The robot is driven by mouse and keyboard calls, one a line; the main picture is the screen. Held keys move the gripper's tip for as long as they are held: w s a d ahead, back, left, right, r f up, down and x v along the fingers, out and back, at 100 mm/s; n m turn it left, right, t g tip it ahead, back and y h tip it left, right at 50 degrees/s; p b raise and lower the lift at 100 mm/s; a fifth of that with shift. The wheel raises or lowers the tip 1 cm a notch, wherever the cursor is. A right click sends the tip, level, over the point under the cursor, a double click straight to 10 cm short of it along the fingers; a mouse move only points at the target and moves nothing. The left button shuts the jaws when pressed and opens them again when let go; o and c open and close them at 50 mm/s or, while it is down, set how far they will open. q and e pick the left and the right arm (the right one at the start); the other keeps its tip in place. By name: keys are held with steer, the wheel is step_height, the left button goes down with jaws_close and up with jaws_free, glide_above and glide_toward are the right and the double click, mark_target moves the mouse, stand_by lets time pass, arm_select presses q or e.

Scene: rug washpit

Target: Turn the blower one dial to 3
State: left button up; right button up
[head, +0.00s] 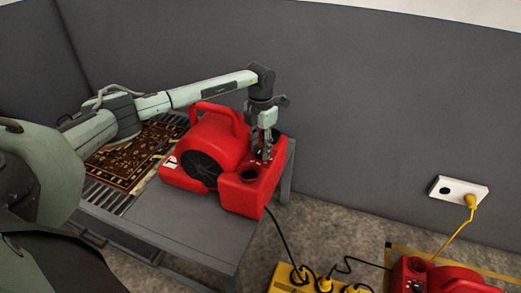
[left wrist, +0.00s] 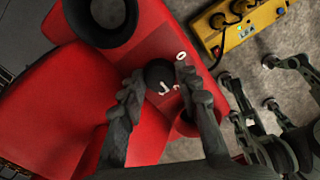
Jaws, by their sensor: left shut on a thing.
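The red blower (head: 212,150) stands on a grey bench. It has a round dark side grille and a carrying handle. Its dial is a small dark round knob (left wrist: 160,76) on the red top face, with white marks around it. A white 0 shows beside the knob; the other marks are partly hidden, so I cannot read the setting. My left gripper (head: 264,155) reaches down onto the blower's right end. In the left wrist view its fingers (left wrist: 162,95) are shut on the dial from both sides.
A patterned rug (head: 130,160) lies on the slatted left part of the bench. A yellow power strip (head: 300,279) with plugs and cords is on the floor. A second red machine (head: 440,276) stands at the lower right. A white wall socket (head: 452,188) holds a yellow plug.

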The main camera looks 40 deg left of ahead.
arm_select(q)
steer(key=shift+m, duration=0.9)
steer(key=m+b, duration=0.1)
steer(key=m, duration=0.2)
steer(key=shift+m, duration=0.3)
arm_select(e)
steer(key=v, duration=0.3)
steer(key=shift+d+r, duration=0.15)
steer(key=shift+r, duration=0.25)
steer(key=shift+w, duration=0.1)
arm_select(q)
steer(key=o, duration=1.2)
steer(key=shift+c, duration=0.2)
arm_select(e)
steer(key=shift+w, duration=0.25)
arm_select(q)
steer(key=shift+r, duration=0.1)
